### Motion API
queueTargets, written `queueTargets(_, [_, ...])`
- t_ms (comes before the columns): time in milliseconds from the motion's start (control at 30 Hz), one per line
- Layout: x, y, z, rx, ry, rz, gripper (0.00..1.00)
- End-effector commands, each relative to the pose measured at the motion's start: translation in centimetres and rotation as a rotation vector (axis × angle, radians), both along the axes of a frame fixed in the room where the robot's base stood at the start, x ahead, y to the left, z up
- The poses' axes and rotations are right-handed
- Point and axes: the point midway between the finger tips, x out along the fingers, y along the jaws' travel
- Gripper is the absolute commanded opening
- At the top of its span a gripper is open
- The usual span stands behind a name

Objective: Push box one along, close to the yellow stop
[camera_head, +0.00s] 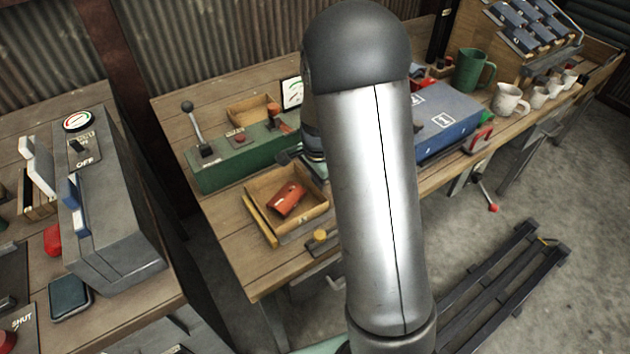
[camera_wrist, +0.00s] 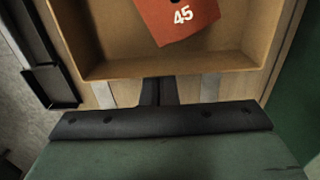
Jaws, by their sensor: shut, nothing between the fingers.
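An open wooden box (camera_head: 308,216), which I take as box one, sits on the workbench with a red block in it. The block shows the number 45 in the wrist view, where the box's near wall (camera_wrist: 180,68) crosses the upper part. A yellow bar (camera_head: 259,221), apparently the yellow stop, lies along the box's left side in the head view, very near it; I cannot tell whether they touch. My gripper (camera_wrist: 157,90) is shut and empty, its tips right at the near wall; contact is unclear. In the head view my arm hides most of it.
A green control unit (camera_head: 240,155) with a lever stands behind the box. A smaller wooden box (camera_head: 252,108) is farther back. A blue case (camera_head: 447,120), a green mug (camera_head: 473,70) and white mugs stand to the right.

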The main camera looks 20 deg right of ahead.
Motion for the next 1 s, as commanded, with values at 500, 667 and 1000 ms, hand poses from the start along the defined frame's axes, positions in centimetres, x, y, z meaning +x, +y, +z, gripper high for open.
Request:
queueTargets(500, [0.1, -0.1, 5.3, 0.000, -0.002, -0.001, 0.00])
queueTargets(667, [0.0, -0.2, 8.5, -0.001, -0.001, -0.003, 0.00])
queueTargets(1000, [-0.1, -0.2, 10.1, 0.001, -0.001, 0.001, 0.00])
